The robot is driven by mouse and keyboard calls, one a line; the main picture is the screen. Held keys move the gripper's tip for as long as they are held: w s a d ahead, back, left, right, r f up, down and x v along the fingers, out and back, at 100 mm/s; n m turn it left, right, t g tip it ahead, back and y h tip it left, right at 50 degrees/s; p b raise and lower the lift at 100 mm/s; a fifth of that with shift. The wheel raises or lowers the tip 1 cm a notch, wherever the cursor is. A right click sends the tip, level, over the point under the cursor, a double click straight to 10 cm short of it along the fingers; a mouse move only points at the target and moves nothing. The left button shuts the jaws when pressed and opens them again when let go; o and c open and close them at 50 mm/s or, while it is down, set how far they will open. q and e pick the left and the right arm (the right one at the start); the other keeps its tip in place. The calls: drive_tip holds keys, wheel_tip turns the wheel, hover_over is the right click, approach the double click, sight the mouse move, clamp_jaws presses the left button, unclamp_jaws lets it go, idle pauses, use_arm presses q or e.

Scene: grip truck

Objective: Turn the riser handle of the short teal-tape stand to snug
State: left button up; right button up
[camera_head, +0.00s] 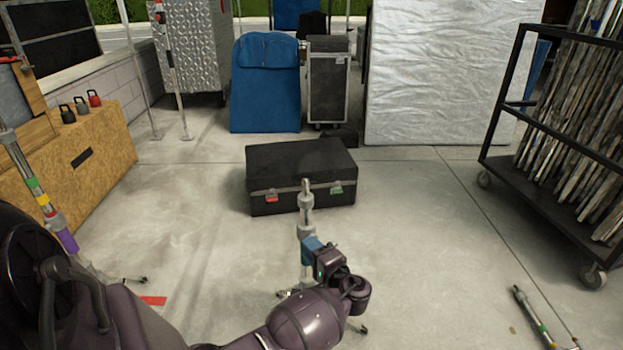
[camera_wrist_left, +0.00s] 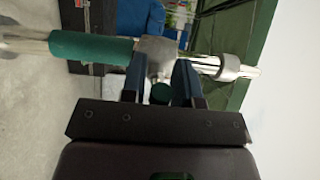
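The stand (camera_head: 306,215) rises upright in front of my left gripper (camera_head: 313,246) in the head view, its lower part hidden behind my arm. In the left wrist view the stand's tube runs sideways, with a teal tape band (camera_wrist_left: 90,47) left of a grey collar (camera_wrist_left: 155,50). A small dark green handle knob (camera_wrist_left: 160,93) sits below the collar, between the two blue fingers of my left gripper (camera_wrist_left: 160,78). The fingers stand apart on both sides of the knob, with gaps showing. My right gripper is not in view.
A black case (camera_head: 300,180) lies on the floor behind the stand. Another stand (camera_head: 38,195) with coloured tapes stands at left, near a wooden box (camera_head: 75,150). A wheeled rack (camera_head: 540,150) is at right, and a pole (camera_head: 535,318) lies at the lower right. The floor between is clear.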

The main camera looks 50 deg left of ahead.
use_arm(q)
drive_tip(key=shift+o, duration=1.1)
drive_tip(key=shift+d, duration=0.1)
drive_tip(key=shift+d, duration=0.4)
drive_tip(key=s+d+p, duration=0.1)
drive_tip(key=d, duration=0.8)
drive_tip(key=shift+s+d+p, duration=0.2)
drive_tip(key=shift+d+p, duration=0.1)
drive_tip(key=shift+d, duration=0.05)
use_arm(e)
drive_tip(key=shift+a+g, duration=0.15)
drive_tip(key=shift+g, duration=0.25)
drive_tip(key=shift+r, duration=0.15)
